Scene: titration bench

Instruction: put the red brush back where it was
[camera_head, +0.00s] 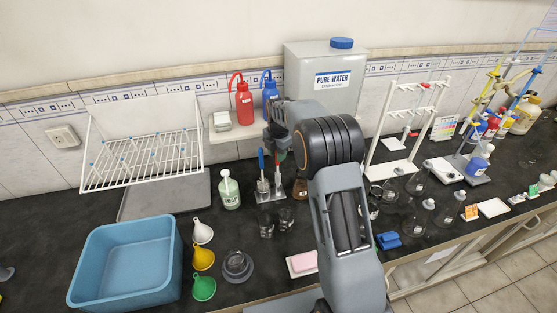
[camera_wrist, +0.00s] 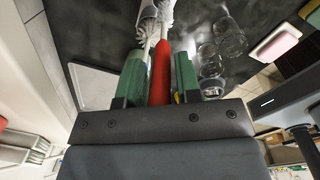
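The red brush (camera_wrist: 160,72) has a red handle and white bristles at its far end. In the head view my gripper (camera_head: 279,143) is above the brush holder (camera_head: 270,196), a small metallic stand. The blue brush (camera_head: 262,161) stands upright in it, on the left. The red brush's white lower end shows at the holder's right side; I cannot tell whether it is seated or just above.
A green-labelled soap bottle (camera_head: 229,190) stands close left of the holder, and a brown bottle (camera_head: 300,188) close right. Glass beakers (camera_head: 286,218) stand in front. A drying rack (camera_head: 146,158), blue basin (camera_head: 127,262) and coloured funnels (camera_head: 203,258) are farther left. Flasks (camera_head: 415,222) stand to the right.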

